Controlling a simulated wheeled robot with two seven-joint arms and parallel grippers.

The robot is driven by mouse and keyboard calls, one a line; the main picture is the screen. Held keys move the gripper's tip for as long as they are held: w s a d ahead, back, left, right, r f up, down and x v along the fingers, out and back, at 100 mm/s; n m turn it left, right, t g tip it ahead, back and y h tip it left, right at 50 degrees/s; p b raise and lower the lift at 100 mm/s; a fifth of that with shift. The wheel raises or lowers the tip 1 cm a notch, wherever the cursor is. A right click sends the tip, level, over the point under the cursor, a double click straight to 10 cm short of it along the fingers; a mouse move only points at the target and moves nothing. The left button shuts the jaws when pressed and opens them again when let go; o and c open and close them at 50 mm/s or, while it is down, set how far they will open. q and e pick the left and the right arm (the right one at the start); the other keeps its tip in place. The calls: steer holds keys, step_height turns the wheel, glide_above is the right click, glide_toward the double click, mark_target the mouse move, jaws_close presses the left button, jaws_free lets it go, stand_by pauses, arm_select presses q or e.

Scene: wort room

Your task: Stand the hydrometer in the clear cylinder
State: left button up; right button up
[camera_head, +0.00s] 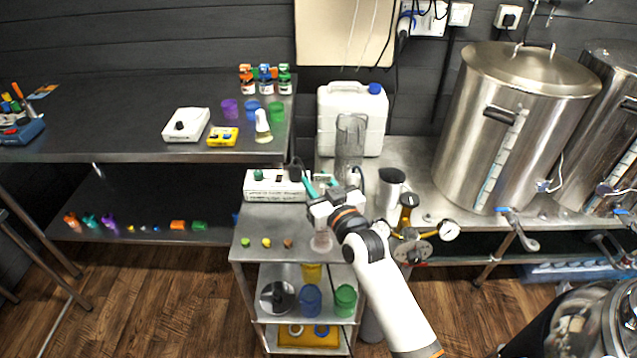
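The clear cylinder (351,135) stands upright on the steel bench, in front of a white jerrycan. My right gripper (326,178) is just in front of the cylinder's foot, over the near part of the bench. Its fingers look spread apart, and I see nothing clearly held between them. The gripper and wrist hide part of the bench there. I cannot pick out the hydrometer with certainty. My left gripper is not in view.
The white jerrycan (371,116) is behind the cylinder. A large steel kettle (508,125) fills the right. Small bits lie at the bench's front left.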

steer(key=b+v, duration=0.1)
steer(key=v, duration=1.1)
steer(key=shift+f, duration=0.1)
stand_by(0.8)
steer(key=s+d+f+m+g+h, duration=0.1)
steer(key=d+f+g+h, duration=0.1)
steer(key=f, duration=0.9)
steer(key=s+d+f+m+g+h, duration=0.1)
steer(key=d+f+g+h, duration=0.1)
steer(key=f, duration=1)
steer(key=s+d+f+g+h, duration=0.1)
steer(key=s+d+f+g, duration=0.15)
steer(key=s+f, duration=0.4)
steer(key=s+d+f+g+h, duration=0.1)
steer(key=s+d+f, duration=0.2)
steer(key=f, duration=0.6)
steer(key=s+d+f+g, duration=0.2)
steer(key=s+f, duration=0.4)
steer(key=s, duration=0.5)
steer(key=s+d+f+g+h, duration=0.1)
steer(key=s+d+f+g, duration=0.2)
steer(key=s+f, duration=0.3)
steer(key=s+d+f+m+g+h, duration=0.1)
steer(key=s+d+f, duration=0.3)
steer(key=s, duration=1.2)
step_height(320, 180, down, 3)
steer(key=shift+d+r+g, duration=0.1)
steer(key=shift+d+g, duration=0.05)
steer(key=shift+g, duration=0.6)
